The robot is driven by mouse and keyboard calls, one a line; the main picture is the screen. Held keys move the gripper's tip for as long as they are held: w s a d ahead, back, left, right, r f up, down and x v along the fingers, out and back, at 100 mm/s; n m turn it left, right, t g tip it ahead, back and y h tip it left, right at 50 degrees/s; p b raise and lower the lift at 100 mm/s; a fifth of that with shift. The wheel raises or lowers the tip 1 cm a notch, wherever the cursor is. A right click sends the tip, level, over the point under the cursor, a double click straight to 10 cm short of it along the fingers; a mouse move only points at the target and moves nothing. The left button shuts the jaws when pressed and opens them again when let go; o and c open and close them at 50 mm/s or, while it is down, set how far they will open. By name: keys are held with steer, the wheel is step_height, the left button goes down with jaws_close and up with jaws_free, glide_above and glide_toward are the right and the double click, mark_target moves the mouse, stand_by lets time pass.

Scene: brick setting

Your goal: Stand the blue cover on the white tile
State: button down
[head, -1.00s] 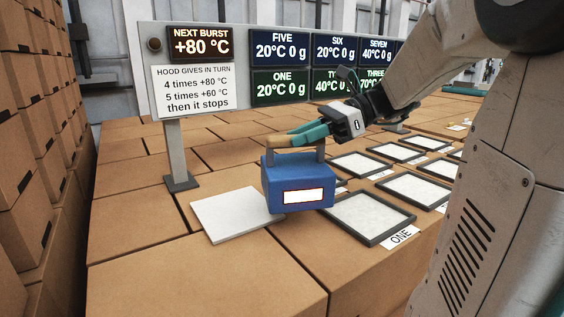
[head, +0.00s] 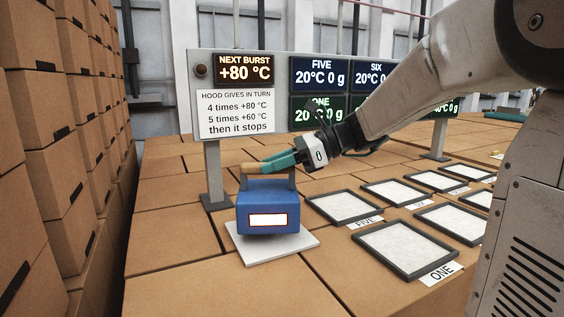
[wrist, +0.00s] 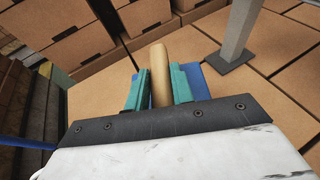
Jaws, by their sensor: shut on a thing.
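The blue cover (head: 268,210) is a box with a lit white panel on its front and a tan handle on top. In the head view it is upright over the white tile (head: 262,252), whose front and sides show around it. I cannot tell whether its base touches the tile or is slightly above. My gripper (head: 276,164) is shut on the cover's handle. In the wrist view the tan handle (wrist: 160,72) lies between the teal fingers, and a little of the blue cover shows behind them.
A sign board (head: 236,112) on a grey post (head: 213,170) stands behind the cover. Framed white pads, labelled ONE (head: 405,250) and FIVE (head: 342,207) among others, lie to the right. Stacked boxes (head: 50,150) rise at the left. The box surface in front of the tile is clear.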

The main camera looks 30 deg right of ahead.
mark_target(285, 173)
steer(key=shift+f, duration=1.6)
steer(key=c, duration=1.2)
jaws_free()
steer(key=shift+f, duration=0.1)
